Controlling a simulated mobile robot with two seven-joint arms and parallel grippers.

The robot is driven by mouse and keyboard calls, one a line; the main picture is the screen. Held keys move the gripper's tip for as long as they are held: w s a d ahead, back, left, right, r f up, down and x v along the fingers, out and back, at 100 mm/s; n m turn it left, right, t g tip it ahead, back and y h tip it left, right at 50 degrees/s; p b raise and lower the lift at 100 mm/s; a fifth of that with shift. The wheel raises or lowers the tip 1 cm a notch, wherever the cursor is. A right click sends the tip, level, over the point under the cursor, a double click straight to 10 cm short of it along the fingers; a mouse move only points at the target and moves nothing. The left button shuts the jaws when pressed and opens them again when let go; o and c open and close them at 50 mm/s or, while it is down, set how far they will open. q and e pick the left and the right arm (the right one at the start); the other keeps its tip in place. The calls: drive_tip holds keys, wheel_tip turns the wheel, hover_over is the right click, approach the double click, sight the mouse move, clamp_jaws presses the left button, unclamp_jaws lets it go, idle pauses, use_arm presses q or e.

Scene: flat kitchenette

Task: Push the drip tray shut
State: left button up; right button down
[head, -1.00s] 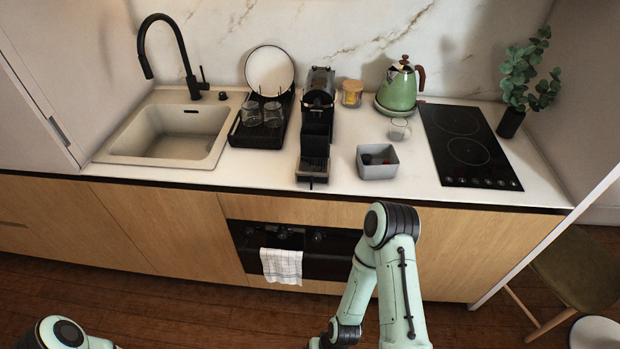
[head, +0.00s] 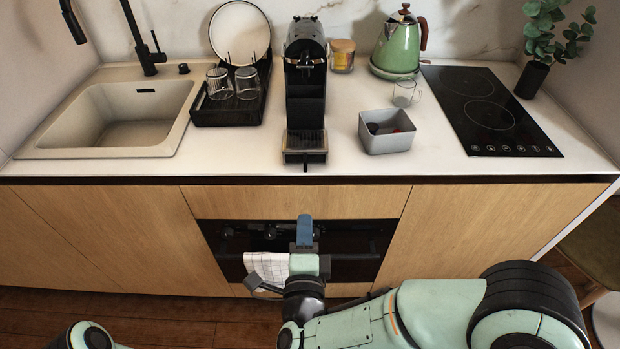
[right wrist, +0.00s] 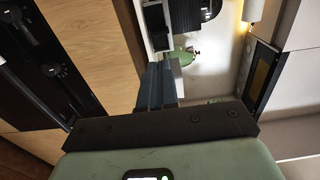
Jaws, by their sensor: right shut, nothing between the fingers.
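The black coffee machine (head: 305,70) stands on the white counter. Its drip tray (head: 304,147) sticks out at the front, toward the counter's front edge, with a grate on top and a small tab at its front end. My right gripper (head: 304,226) is shut and empty, its blue fingers pointing up in the head view. It is in front of the counter, in line with the tray and apart from it. The shut fingers also show in the right wrist view (right wrist: 158,86). My left gripper is out of view.
A grey bin (head: 386,140) stands right of the tray, and a dish rack (head: 229,115) with glasses stands left. The green kettle (head: 398,45), glass cup (head: 404,94) and hob (head: 488,112) are farther right. A towel (head: 267,268) hangs on the oven below the counter.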

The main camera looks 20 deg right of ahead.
sight(305, 168)
drive_tip(key=p+x, duration=0.1)
drive_tip(key=x, duration=1.2)
drive_tip(key=shift+w, duration=0.2)
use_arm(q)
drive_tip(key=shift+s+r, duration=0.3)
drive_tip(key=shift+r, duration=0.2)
